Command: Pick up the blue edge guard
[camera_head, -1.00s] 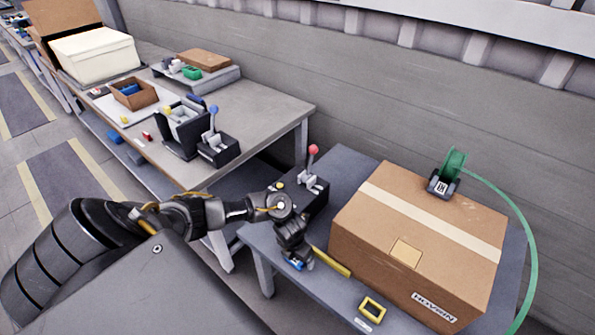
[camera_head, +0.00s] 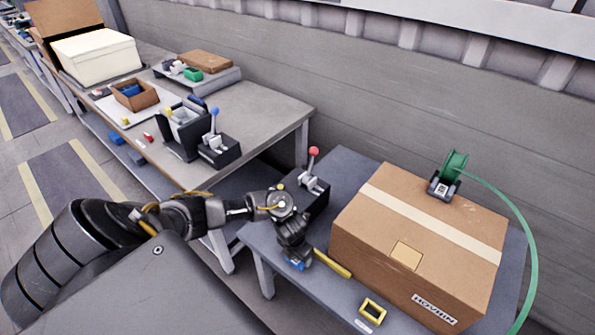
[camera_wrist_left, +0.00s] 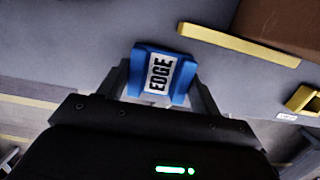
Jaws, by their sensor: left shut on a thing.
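The blue edge guard (camera_wrist_left: 183,80), with a white label reading EDGE, is between the two fingers of my left gripper (camera_wrist_left: 160,88) in the left wrist view. The fingers are shut on its two sides. In the head view the left gripper (camera_head: 295,258) points down at the near left part of the grey-blue table (camera_head: 345,168), and a bit of the blue guard (camera_head: 294,264) shows under it. I cannot tell whether the guard still touches the table. The right gripper is not in view.
A yellow strip (camera_head: 333,264) lies close right of the gripper, before a large taped cardboard box (camera_head: 375,240). A yellow square frame (camera_head: 372,311) lies at the front edge. A red-knobbed lever device (camera_head: 312,180) stands behind the gripper.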

